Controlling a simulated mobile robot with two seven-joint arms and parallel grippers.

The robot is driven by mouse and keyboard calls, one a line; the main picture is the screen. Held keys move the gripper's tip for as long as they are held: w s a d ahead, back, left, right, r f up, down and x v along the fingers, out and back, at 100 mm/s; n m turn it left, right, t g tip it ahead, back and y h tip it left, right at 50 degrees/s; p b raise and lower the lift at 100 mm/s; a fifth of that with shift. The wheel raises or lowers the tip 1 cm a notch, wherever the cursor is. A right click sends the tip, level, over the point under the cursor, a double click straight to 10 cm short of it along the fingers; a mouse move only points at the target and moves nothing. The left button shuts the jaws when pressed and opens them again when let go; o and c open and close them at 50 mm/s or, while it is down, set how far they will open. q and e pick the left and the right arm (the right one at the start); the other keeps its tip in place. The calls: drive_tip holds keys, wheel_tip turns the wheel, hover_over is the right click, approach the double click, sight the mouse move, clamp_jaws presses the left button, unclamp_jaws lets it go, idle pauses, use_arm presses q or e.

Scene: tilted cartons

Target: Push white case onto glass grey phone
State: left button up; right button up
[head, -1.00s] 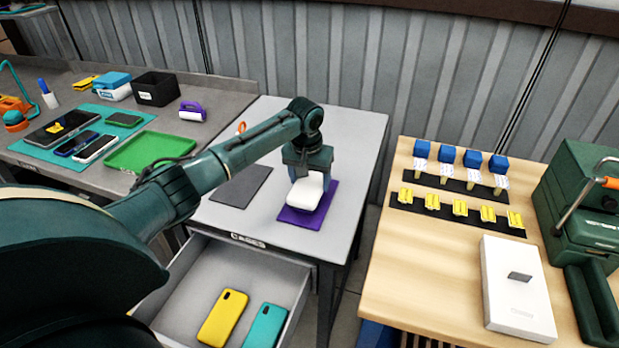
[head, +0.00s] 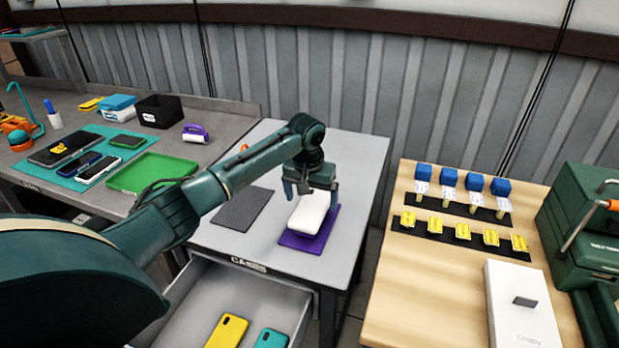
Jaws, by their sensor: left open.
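The white case (head: 308,214) lies on a purple mat (head: 301,241) on the small grey table. No grey glass phone can be made out on the mat; anything under the case is hidden. My left gripper (head: 310,196) is open, fingers pointing down, at the far end of the white case. I cannot tell whether its fingers touch the case. On the left bench, several phones lie on a teal mat, one of them a dark phone (head: 126,141). My right gripper is not in view.
A dark grey mat (head: 243,209) lies left of the purple one. Below, an open drawer (head: 185,311) holds a yellow case (head: 227,330) and a teal case (head: 271,338). A green tray (head: 152,172) is on the left bench. A wooden table (head: 420,270) stands right.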

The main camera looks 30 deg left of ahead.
use_arm(q)
wheel_tip(320, 180, up, 11)
drive_tip(key=s, duration=0.1)
drive_tip(key=shift+s+d+b, duration=0.2)
drive_tip(key=shift+s+b, duration=0.15)
drive_tip(key=shift+b, duration=0.05)
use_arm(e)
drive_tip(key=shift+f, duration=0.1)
